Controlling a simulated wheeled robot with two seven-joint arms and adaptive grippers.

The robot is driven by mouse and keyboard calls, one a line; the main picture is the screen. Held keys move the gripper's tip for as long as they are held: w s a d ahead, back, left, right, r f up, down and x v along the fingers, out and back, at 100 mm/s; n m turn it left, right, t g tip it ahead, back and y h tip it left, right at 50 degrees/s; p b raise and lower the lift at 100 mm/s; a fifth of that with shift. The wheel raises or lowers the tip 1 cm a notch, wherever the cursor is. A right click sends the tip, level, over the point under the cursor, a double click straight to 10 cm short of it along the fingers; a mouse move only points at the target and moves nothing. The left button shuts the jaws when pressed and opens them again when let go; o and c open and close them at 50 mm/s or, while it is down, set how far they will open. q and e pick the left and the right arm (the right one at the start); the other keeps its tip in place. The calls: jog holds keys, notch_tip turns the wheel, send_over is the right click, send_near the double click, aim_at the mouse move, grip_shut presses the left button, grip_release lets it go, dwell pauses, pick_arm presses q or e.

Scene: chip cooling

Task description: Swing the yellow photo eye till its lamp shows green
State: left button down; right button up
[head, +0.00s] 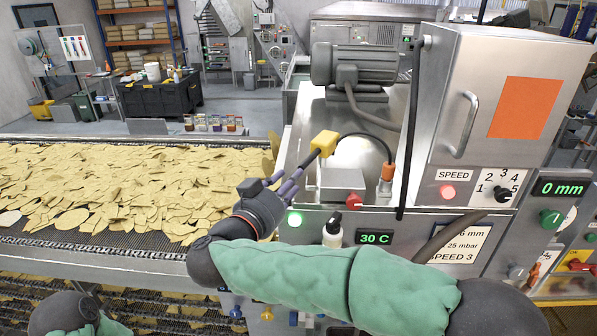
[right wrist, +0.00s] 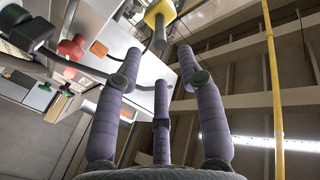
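The yellow photo eye (head: 325,141) stands beside the chip belt, with a dark barrel pointing down and left and a black cable running right. It also shows at the top of the right wrist view (right wrist: 158,13). My right gripper (head: 294,178) is just below and left of the barrel. In the right wrist view its three purple-grey fingers (right wrist: 160,68) are spread and empty, the barrel just past their tips; I cannot tell whether they touch. My left gripper is out of view.
A belt of yellow chips (head: 110,190) fills the left. A motor (head: 362,65) and steel cabinet (head: 500,110) stand behind and right.

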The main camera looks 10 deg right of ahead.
jog(key=shift+v, duration=2.15)
